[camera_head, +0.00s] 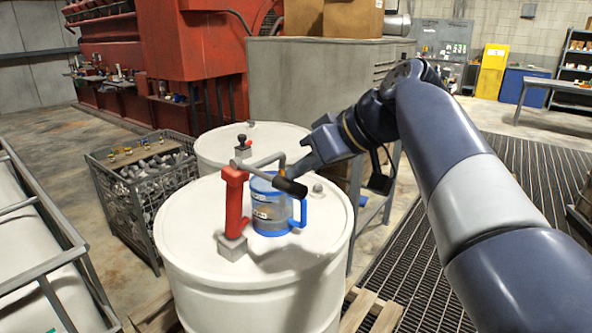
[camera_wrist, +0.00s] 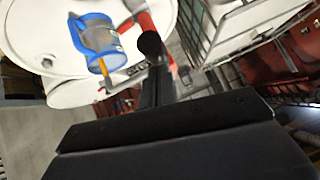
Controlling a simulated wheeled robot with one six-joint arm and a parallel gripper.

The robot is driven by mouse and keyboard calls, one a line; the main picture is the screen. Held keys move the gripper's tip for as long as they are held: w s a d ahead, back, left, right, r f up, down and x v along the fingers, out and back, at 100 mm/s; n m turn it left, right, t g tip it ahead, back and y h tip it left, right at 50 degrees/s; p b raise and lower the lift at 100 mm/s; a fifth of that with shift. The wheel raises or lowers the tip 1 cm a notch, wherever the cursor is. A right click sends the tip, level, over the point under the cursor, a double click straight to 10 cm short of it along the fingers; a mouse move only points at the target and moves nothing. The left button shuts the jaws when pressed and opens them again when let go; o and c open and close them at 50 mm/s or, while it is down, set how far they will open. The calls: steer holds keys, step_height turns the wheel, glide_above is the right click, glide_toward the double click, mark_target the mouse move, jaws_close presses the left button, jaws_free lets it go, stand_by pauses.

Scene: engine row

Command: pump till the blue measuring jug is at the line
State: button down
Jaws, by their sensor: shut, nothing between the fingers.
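The blue measuring jug (camera_head: 271,222) stands upright on the white drum, with a blue rim, base and handle and clear walls. Something greyish-brown shows inside its lower part; I cannot make out the level against a line. It also shows in the wrist view (camera_wrist: 97,38). The red hand pump (camera_head: 235,200) stands just left of the jug; its grey lever ends in a black grip (camera_head: 290,187) in front of the jug's upper part. My gripper (camera_head: 297,174) is shut and empty, close behind the grip; whether they touch is unclear. The wrist view shows the grip beyond my fingers.
The pump and jug stand on a white drum (camera_head: 190,245). A wire crate (camera_head: 125,205) of metal parts stands left. Grating covers the floor at right. A grey cabinet (camera_head: 300,85) stands behind my arm.

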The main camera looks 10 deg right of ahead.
mark_target(304, 186)
step_height(304, 186, down, 3)
steer(key=t+y+b, duration=0.1)
steer(key=b, duration=0.3)
steer(key=shift+s+d+f, duration=0.15)
steer(key=shift+f, duration=0.05)
step_height(304, 186, down, 3)
steer(key=b, duration=0.3)
steer(key=shift+f+b, duration=0.2)
steer(key=shift+b, duration=0.15)
steer(key=shift+f, duration=0.15)
